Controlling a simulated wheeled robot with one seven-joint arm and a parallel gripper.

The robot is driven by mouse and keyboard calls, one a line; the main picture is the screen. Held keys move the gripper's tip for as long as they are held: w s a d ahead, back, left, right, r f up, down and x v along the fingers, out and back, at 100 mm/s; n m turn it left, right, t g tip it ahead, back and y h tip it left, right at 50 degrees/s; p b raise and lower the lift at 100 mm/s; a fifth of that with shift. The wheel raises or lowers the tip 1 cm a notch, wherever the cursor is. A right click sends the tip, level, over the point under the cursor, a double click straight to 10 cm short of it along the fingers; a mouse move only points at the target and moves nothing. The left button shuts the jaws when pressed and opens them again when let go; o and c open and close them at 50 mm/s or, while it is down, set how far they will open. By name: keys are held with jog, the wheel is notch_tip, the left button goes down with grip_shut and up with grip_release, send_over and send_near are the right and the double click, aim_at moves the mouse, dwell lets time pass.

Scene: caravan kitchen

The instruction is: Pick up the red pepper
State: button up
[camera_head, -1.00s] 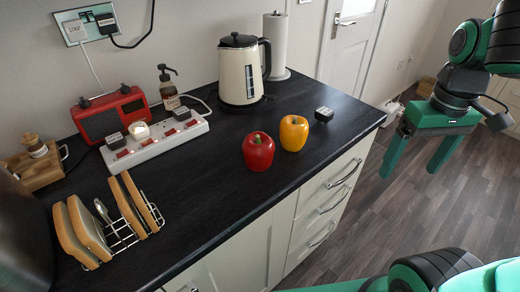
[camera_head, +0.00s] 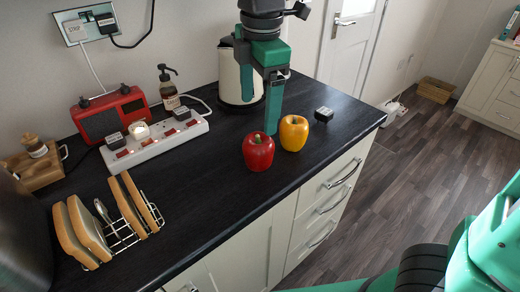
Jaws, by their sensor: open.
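The red pepper (camera_head: 258,152) sits upright on the dark counter, near its front edge. A yellow pepper (camera_head: 293,133) stands close to its right. My gripper (camera_head: 272,128) points down over the counter, just behind the two peppers as seen from the head camera. I cannot tell the exact gap between the fingertips and the red pepper.
A cream kettle (camera_head: 229,75) stands behind my gripper and is partly hidden by it. A white power strip (camera_head: 155,140), red radio (camera_head: 110,113) and toast rack (camera_head: 128,225) with bread stand to the left. A small black plug (camera_head: 324,114) lies right of the yellow pepper.

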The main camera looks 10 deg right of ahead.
aim_at(259, 138)
jog(key=f, duration=0.5)
jog(key=shift+w, duration=0.2)
jog(key=shift+w+d+f, duration=0.1)
jog(key=shift+w+f, duration=0.05)
jog(key=shift+f, duration=1.2)
jog(key=shift+w+d+f, duration=0.1)
jog(key=shift+f, duration=1.25)
jog(key=c, duration=1.2)
